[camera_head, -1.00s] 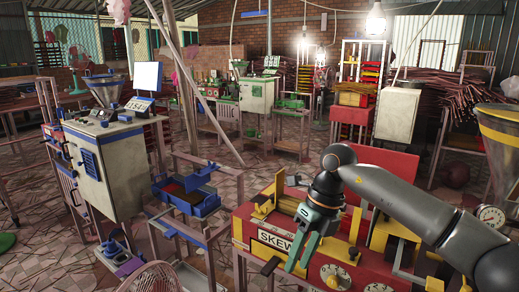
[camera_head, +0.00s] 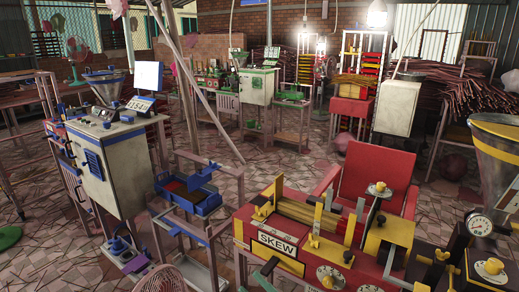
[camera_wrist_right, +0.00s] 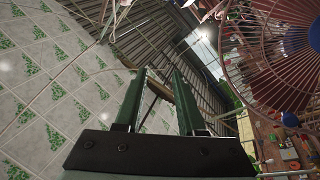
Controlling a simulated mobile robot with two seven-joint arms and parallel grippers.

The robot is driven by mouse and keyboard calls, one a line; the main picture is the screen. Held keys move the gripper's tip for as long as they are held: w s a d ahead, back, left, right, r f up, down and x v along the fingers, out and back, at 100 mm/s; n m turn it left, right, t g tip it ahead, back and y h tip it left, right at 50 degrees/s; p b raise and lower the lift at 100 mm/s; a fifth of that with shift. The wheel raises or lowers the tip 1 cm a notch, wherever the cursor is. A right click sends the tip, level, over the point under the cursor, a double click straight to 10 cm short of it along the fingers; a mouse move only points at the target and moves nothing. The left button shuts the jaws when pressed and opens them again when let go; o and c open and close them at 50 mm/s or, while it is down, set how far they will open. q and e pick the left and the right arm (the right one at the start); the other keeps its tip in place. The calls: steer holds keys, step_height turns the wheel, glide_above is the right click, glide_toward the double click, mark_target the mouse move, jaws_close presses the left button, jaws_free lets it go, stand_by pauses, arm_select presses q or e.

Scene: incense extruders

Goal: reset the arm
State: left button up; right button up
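In the right wrist view, my right gripper (camera_wrist_right: 161,80) shows two green fingers standing apart, with nothing held between them. In the head view, only a small dark green part at the bottom edge, in front of the red and yellow SKEW machine (camera_head: 278,241), looks like this gripper. The rest of my right arm is out of that view. My left gripper is in neither view.
A red chair (camera_head: 375,172) stands behind the SKEW machine. A metal hopper with a gauge (camera_head: 480,224) is at the right edge. A white cabinet machine (camera_head: 122,170) and a blue tray (camera_head: 200,200) stand left. A round fan-like grille (camera_wrist_right: 275,60) fills the wrist view's upper right.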

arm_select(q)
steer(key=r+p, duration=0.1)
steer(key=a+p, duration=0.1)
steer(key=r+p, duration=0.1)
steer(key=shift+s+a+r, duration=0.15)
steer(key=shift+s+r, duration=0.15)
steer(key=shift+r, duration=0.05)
arm_select(e)
steer(key=s+d+f+m+g+h, duration=0.3)
steer(key=s+d+f+m+h, duration=0.3)
steer(key=f, duration=0.5)
steer(key=s+d+f+m+g+h, duration=0.2)
steer(key=s+d+f+m+h, duration=0.4)
steer(key=s+d+f, duration=0.5)
steer(key=shift+s+d+m+g+h, duration=0.2)
steer(key=shift+s+m+g+h, duration=0.2)
steer(key=shift+s+m, duration=0.8)
